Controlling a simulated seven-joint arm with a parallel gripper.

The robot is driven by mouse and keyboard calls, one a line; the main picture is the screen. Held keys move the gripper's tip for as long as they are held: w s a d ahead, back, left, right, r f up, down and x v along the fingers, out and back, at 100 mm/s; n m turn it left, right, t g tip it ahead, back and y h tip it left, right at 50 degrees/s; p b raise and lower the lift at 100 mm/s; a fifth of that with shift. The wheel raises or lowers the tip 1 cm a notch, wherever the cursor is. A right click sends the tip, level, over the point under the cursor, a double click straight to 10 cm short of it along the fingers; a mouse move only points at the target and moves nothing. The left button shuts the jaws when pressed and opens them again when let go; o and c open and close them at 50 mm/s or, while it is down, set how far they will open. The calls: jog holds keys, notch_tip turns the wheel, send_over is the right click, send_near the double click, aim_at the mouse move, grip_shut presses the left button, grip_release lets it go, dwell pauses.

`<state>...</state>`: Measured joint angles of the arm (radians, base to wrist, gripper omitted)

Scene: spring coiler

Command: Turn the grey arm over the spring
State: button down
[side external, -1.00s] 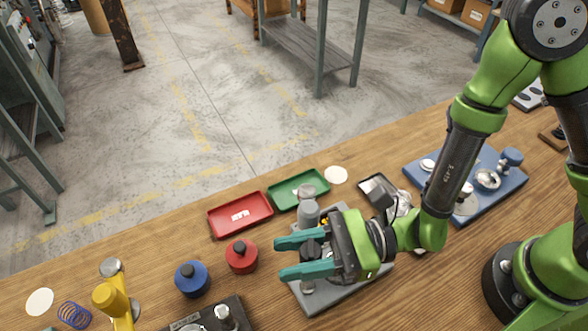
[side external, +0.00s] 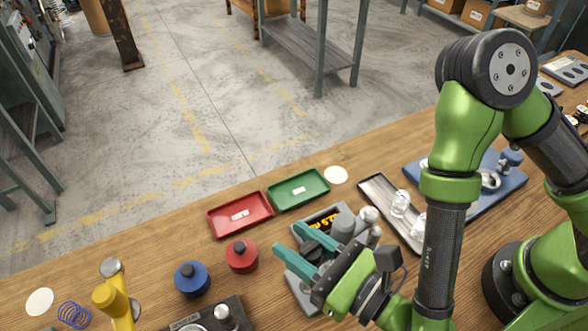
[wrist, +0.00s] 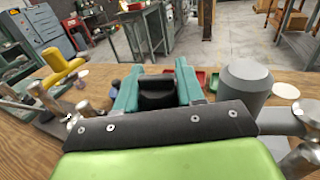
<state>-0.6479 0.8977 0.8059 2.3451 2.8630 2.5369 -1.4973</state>
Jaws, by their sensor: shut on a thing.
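My gripper (side external: 296,240), with teal fingers, reaches over the grey coiler base (side external: 292,281). In the wrist view the fingers (wrist: 155,82) are shut on a black knob (wrist: 157,94). The grey arm's thick grey cylinder (side external: 343,227) stands beside the fingers, with silver round parts to its right. In the wrist view the cylinder (wrist: 245,82) is right of the fingers, with a silver bar (wrist: 288,121) near it. Yellow lettering (side external: 323,221) shows on the base. My gripper hides much of the coiler, and I cannot make out a spring in it.
A red tray (side external: 240,228) and a green tray (side external: 297,201) lie behind. A dark tray (side external: 378,190) with clear pieces lies right. Red (side external: 241,257) and blue (side external: 192,279) knobbed pots, a yellow-handled tool (side external: 106,297) and a loose blue spring (side external: 73,314) are left.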

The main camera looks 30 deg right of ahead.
jog(key=shift+d+m+t+h, duration=0.15)
jog(key=shift+m+t+h, duration=0.25)
jog(key=shift+m+h, duration=0.85)
jog(key=shift+w+r+h, duration=0.1)
jog(key=shift+h, duration=0.25)
jog(key=c, duration=0.8)
grip_release()
jog(key=shift+n+y, duration=0.4)
jog(key=shift+n, duration=0.05)
